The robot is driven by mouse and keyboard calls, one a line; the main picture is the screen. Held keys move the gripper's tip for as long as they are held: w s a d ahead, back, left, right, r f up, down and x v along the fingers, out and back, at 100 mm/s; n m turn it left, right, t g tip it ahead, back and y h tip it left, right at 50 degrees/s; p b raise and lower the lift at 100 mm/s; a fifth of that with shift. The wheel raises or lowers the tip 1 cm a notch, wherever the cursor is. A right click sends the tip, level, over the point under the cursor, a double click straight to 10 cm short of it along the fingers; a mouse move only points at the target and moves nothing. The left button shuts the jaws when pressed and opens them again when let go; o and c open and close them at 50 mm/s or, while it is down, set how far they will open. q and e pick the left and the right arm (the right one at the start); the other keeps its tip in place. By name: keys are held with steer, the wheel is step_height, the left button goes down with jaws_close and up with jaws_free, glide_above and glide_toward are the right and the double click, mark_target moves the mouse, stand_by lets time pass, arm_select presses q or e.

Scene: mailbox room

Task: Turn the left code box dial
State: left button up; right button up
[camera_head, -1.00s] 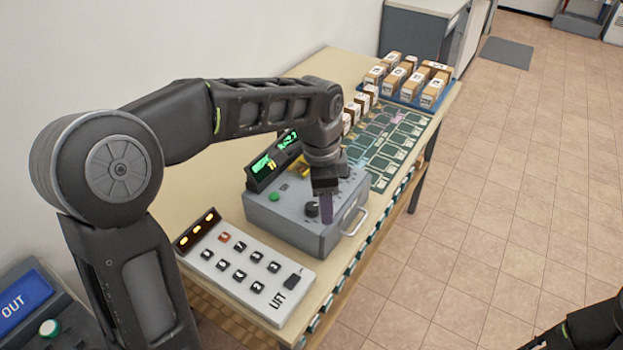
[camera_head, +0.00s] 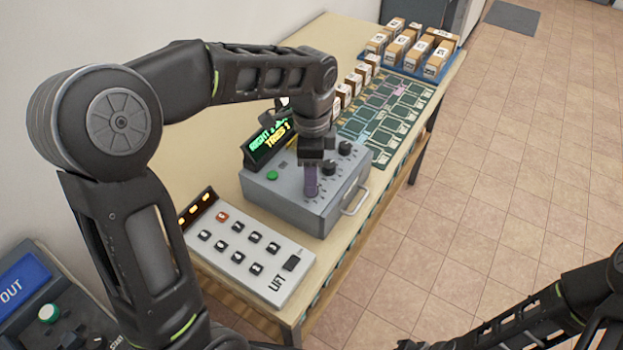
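The code box (camera_head: 292,207) is a grey box on the table with a handle on its right side. Its tilted display (camera_head: 268,143) shows green text, seemingly "RIGHT", and yellow text, seemingly "TRIES". Two black dials (camera_head: 330,168) (camera_head: 345,148) show on its top. The left dial is hidden behind my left gripper. My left gripper (camera_head: 311,188) points straight down at the left dial's place, its purplish fingers low over the box top. I cannot tell whether the fingers are around the dial or how wide they are. My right forearm crosses the lower right corner; its gripper is out of view.
A white LIFT keypad panel (camera_head: 243,262) lies in front of the box. A green button (camera_head: 271,175) sits on the box's left. Behind are small cartons, a green mat (camera_head: 385,110) and a blue tray (camera_head: 392,66) of cartons. An OUT console (camera_head: 25,315) stands lower left.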

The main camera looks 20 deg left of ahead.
arm_select(q)
steer(key=shift+f, duration=1.55)
steer(key=shift+c, duration=0.4)
jaws_close()
